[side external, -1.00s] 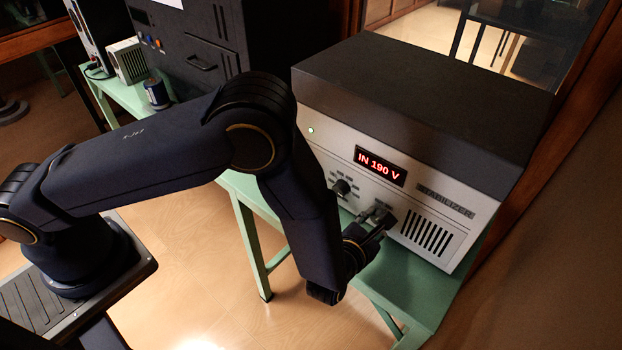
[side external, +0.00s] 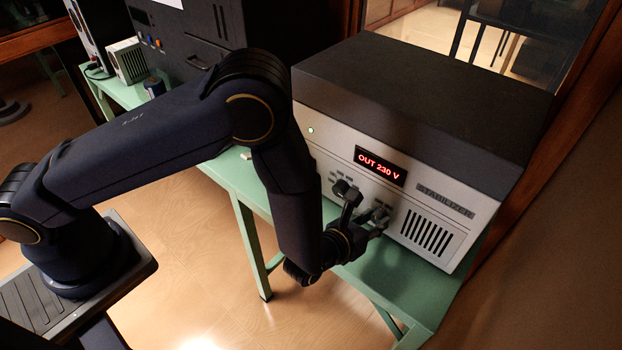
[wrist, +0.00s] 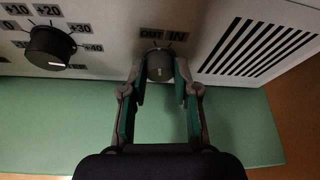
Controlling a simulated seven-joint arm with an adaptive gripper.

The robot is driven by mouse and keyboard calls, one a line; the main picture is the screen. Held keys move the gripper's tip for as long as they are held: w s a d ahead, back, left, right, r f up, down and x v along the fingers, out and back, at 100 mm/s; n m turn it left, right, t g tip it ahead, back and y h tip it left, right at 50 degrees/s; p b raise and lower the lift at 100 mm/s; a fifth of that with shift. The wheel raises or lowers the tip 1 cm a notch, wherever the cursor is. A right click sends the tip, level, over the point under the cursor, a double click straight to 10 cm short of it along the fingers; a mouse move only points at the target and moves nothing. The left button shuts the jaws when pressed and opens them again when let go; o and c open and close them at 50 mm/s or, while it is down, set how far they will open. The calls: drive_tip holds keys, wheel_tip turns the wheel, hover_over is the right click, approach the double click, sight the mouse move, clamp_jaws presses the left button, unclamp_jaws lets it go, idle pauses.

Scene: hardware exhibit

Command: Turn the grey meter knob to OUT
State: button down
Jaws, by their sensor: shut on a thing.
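The grey meter knob (wrist: 159,64) is on the front panel of the stabilizer (side external: 425,75), below the OUT and IN labels (wrist: 163,34) in the wrist view. My gripper (wrist: 160,72) has one finger on each side of the knob and is shut on it. In the side view my gripper (side external: 374,220) reaches the panel below the display and partly hides the knob. The red display (side external: 381,166) reads "OUT 230 V". A small pale mark shows on the knob's face.
A larger black knob (wrist: 50,47) with numbered labels is left of my gripper. Vent slots (wrist: 262,45) are to the right. The green table (side external: 395,285) lies below the panel. A dark cabinet (side external: 185,45) stands at the back left.

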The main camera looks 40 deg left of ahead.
drive_tip(key=shift+n+h, duration=0.5)
drive_tip(key=shift+n, duration=0.1)
drive_tip(key=c, duration=0.9)
unclamp_jaws()
drive_tip(key=shift+o, duration=0.2)
drive_tip(key=v, duration=1.2)
drive_tip(key=shift+a, duration=0.1)
